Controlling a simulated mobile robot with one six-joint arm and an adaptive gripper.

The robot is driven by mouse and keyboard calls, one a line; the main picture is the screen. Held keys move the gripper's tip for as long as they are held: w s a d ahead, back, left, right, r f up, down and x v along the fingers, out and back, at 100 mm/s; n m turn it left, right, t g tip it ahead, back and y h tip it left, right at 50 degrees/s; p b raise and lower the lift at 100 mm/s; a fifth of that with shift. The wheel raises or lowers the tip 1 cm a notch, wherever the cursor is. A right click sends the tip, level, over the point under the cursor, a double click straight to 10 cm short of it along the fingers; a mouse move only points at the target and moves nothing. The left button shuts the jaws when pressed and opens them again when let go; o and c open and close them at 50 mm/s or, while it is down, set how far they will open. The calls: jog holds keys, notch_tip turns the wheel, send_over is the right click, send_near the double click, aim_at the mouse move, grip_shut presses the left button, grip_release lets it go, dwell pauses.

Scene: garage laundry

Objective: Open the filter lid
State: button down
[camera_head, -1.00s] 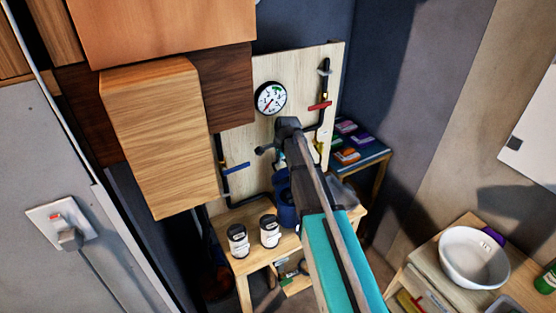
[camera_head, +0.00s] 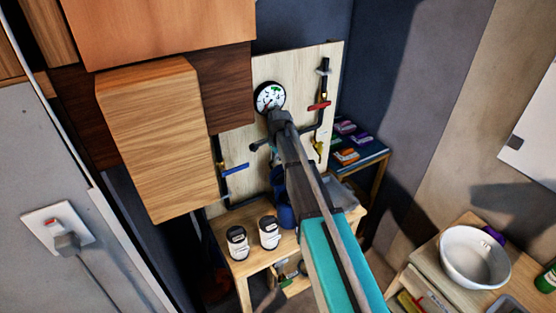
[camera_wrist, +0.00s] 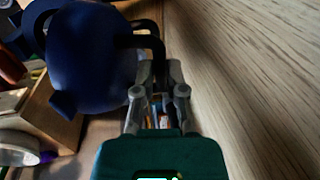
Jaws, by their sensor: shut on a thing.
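The blue filter housing (camera_head: 284,212) hangs at the wooden board above the small table, partly hidden behind my arm. In the wrist view the blue rounded filter body (camera_wrist: 90,60) fills the upper left, with a dark curved handle or bar (camera_wrist: 140,28) beside it. My gripper (camera_wrist: 160,72) is shut on the end of this dark bar, which runs down between the fingers. In the head view my arm hides the fingers. I cannot tell from these views whether the lid is open.
The wooden board (camera_head: 318,65) carries a round gauge (camera_head: 269,97), a red-handled valve (camera_head: 319,105) and a blue-handled valve (camera_head: 236,169). Two jars (camera_head: 269,233) stand on the small table. A wooden cabinet (camera_head: 155,140) juts out at the left. A white bowl (camera_head: 474,257) is at the right.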

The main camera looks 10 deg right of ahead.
jog(key=shift+w+f, duration=0.2)
jog(key=shift+w, duration=0.05)
jog(key=shift+s, duration=0.1)
jog(key=shift+r, duration=0.1)
jog(key=c, duration=0.7)
grip_release()
jog(key=shift+a, duration=0.1)
jog(key=shift+r, duration=0.1)
jog(key=shift+r+p, duration=7.9)
jog(key=shift+p, duration=0.1)
